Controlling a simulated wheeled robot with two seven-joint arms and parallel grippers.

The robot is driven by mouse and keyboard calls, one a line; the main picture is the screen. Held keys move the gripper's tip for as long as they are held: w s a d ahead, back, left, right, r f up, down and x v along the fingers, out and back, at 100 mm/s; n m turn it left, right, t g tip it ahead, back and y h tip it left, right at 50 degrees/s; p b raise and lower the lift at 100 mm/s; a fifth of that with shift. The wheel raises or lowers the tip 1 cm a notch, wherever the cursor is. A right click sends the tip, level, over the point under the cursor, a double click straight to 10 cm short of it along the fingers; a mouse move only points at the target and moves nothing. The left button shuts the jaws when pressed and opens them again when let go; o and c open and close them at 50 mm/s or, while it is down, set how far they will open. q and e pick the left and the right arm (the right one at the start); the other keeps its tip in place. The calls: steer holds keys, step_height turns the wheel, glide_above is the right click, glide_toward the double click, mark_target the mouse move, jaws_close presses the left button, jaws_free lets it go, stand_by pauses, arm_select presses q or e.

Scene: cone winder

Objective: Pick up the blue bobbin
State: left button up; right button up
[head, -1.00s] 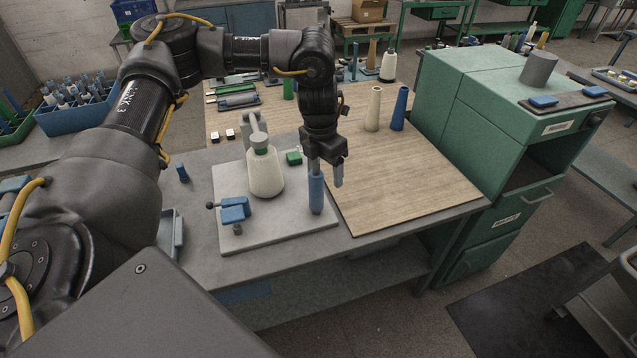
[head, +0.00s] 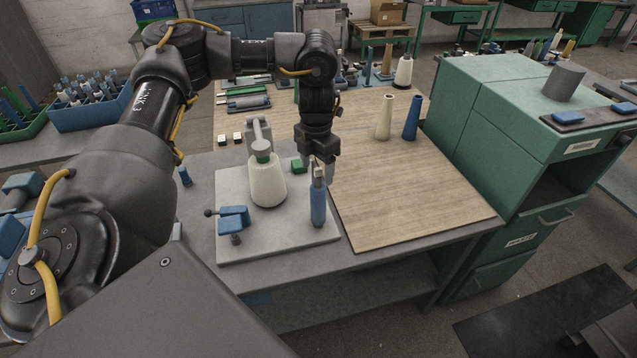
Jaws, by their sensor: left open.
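The blue bobbin (head: 318,206) stands upright near the right front corner of a light grey plate (head: 280,247) on the bench, its pale top showing. My left gripper (head: 319,170) points down at the bobbin's top, with its fingers open. The top appears between or just in front of the fingers; I cannot tell whether they touch it. My right gripper is not in view.
A white cone with a grey piece above it (head: 267,183) and a blue clamp (head: 234,217) stand left on the plate. A cream cone (head: 384,117) and a blue cone (head: 411,118) stand farther back. The wooden board (head: 400,190) is mostly clear in front.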

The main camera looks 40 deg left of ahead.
mark_target(318, 176)
arm_select(q)
steer(key=shift+s+d+f, duration=0.1)
steer(key=shift+d+f, duration=0.05)
steer(key=shift+f, duration=0.2)
steer(key=f, duration=0.3)
steer(key=shift+w+f, duration=0.2)
steer(key=shift+f, duration=0.55)
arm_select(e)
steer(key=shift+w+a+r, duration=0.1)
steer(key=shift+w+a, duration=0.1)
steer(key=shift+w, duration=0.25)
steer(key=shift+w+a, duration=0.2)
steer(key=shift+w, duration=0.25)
arm_select(q)
steer(key=shift+c, duration=0.2)
steer(key=c, duration=0.9)
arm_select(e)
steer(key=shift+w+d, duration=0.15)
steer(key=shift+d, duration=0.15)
arm_select(q)
steer(key=shift+r, duration=0.1)
steer(key=shift+r, duration=0.1)
